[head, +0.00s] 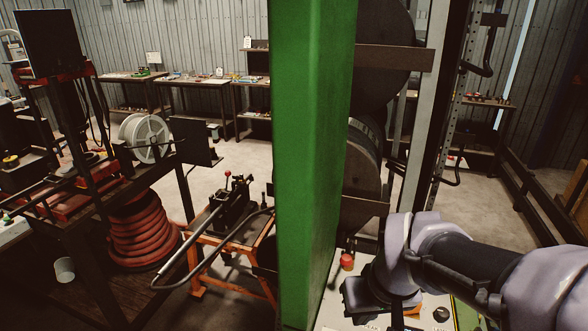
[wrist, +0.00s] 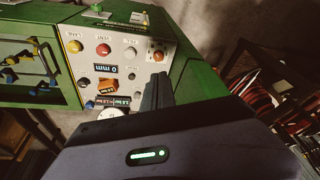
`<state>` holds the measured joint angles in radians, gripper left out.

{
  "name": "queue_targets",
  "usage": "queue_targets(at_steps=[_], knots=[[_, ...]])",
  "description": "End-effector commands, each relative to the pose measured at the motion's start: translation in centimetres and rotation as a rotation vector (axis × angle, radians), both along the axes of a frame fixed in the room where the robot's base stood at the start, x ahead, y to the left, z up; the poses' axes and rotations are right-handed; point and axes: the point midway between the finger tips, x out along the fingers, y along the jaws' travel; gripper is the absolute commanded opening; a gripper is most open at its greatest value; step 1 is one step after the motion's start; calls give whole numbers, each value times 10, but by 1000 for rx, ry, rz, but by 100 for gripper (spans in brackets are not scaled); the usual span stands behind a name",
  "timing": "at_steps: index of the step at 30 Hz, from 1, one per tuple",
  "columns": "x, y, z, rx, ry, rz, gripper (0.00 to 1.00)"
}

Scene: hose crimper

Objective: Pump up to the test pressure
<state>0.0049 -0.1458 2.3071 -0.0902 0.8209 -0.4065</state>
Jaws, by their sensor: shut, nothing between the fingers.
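A black hand pump (head: 236,204) with a red-knobbed lever stands on an orange cart (head: 206,240) left of the green column in the head view. A long grey bar (head: 188,246) slants down to the left from it, and a dark hose loops beside it. My gripper (head: 397,314) is at the lower right, over the control panel (head: 330,305), well away from the pump. In the wrist view my gripper (wrist: 158,90) is shut and empty in front of the panel (wrist: 122,50). The fingers hide part of its lower right. A display (wrist: 108,69) reads 0 mm.
The tall green column (head: 312,150) stands between my arm and the pump cart. The panel carries a yellow button (wrist: 75,47), a red button (wrist: 103,49) and a white one (wrist: 130,53). A coiled red hose (head: 138,230) and a reel (head: 146,137) are at left.

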Motion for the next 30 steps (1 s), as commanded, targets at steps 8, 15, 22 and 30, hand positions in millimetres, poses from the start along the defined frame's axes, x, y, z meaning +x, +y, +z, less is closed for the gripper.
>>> queue_targets(at_steps=[8, 15, 22, 30], knots=[[-97, 18, -65, 237, -158, -385, 0], [-110, 21, -63, 282, -172, -443, 0], [-110, 21, -62, 280, -173, -441, 0], [-109, 21, -62, 280, -174, -440, 0]])
